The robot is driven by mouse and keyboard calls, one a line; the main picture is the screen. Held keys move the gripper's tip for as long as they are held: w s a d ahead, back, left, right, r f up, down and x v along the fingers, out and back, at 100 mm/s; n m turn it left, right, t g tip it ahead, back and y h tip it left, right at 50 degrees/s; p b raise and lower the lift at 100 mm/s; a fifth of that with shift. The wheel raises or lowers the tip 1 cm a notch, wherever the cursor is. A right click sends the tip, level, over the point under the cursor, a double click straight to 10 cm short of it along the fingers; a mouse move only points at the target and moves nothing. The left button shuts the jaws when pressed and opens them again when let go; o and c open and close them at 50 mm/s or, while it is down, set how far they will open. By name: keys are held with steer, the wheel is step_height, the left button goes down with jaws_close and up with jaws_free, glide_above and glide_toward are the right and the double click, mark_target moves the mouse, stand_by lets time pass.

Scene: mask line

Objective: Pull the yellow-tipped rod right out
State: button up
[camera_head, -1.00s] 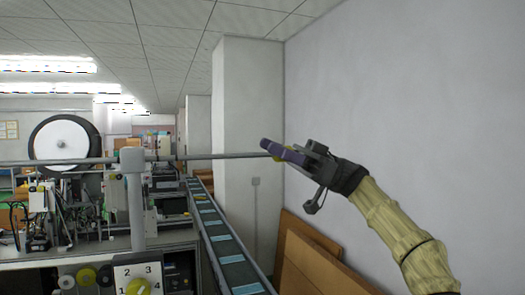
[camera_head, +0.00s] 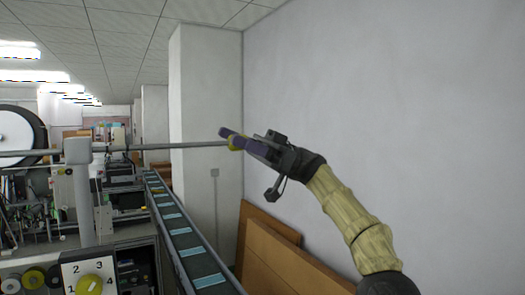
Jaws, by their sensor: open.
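My gripper (camera_head: 230,137) is at the tip, coming in from the right. Its purple fingers are open. One finger shows above and partly in front of the yellow tip; the other finger is largely hidden, so contact cannot be told.
A conveyor (camera_head: 190,245) carrying several light blue pieces runs below the rod. Brown boards (camera_head: 275,255) lean on the wall at the right. A white pillar (camera_head: 200,100) stands behind the tip. A numbered dial (camera_head: 88,280) is at lower left.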

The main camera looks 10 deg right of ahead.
steer(key=p+v, duration=0.1)
steer(key=v, duration=1)
steer(key=shift+d+p, duration=0.2)
steer(key=shift+p, duration=0.2)
steer(key=shift+w+f, duration=0.1)
steer(key=shift+f, duration=0.1)
